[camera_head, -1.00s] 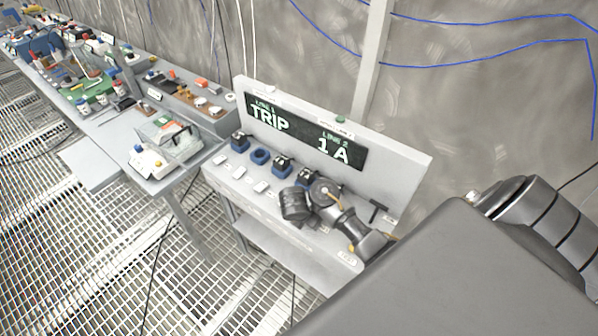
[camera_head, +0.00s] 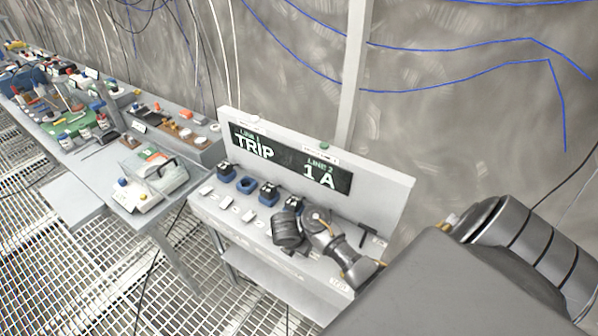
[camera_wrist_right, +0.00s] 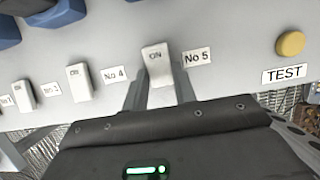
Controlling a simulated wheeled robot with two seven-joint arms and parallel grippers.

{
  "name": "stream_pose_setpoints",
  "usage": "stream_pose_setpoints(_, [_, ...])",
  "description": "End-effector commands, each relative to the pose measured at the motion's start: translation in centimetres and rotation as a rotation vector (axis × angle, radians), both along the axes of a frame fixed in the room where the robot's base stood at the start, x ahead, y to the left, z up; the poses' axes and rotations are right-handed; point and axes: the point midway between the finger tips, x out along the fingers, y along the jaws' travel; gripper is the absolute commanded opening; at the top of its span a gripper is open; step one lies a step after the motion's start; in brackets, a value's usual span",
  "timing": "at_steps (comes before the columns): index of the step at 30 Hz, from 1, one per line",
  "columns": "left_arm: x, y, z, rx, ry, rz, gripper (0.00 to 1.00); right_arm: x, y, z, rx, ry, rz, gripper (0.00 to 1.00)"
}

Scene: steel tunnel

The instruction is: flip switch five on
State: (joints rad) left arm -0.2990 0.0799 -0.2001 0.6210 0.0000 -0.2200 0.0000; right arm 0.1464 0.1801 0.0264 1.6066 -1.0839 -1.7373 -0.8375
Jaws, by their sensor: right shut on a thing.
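Switch five (camera_wrist_right: 157,66) is a white rocker marked ON, with the label "No 5" (camera_wrist_right: 197,58) to its right in the right wrist view. My right gripper (camera_wrist_right: 160,92) has its two fingers on either side of this rocker and is shut on it. In the head view my right wrist (camera_head: 288,230) covers that part of the control panel (camera_head: 378,190), so switch five is hidden there. The display (camera_head: 290,158) reads "LINE 1 TRIP" and "LINE 2 1 A". My left gripper is not in view.
Switch four (camera_wrist_right: 81,80) stands left of switch five, and a yellow button (camera_wrist_right: 290,44) marked TEST is to the right. Blue parts (camera_head: 246,185) sit in a row behind the switches. A cluttered bench (camera_head: 85,180) stands at left.

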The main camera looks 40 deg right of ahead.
Motion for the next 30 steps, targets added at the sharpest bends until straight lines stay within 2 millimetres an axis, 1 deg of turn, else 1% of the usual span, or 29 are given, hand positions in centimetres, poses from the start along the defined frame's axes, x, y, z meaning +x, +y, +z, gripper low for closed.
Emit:
stream_pose_setpoints(7, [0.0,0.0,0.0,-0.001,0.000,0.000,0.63,0.5,-0.4,0.6,0.146,0.031,-0.009,0.04])
stream_pose_setpoints(15, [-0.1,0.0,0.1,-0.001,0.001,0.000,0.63,0.6,-1.1,0.8,0.287,0.074,-0.008,0.04])
stream_pose_setpoints(20, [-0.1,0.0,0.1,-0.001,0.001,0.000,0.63,0.5,-1.2,0.8,0.326,0.086,-0.004,0.04])
stream_pose_setpoints(29, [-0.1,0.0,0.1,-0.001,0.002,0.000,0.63,0.5,-1.2,0.7,0.330,0.088,-0.001,0.04])
stream_pose_setpoints(30, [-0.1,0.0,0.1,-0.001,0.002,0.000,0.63,0.5,-1.2,0.7,0.330,0.088,-0.001,0.30])
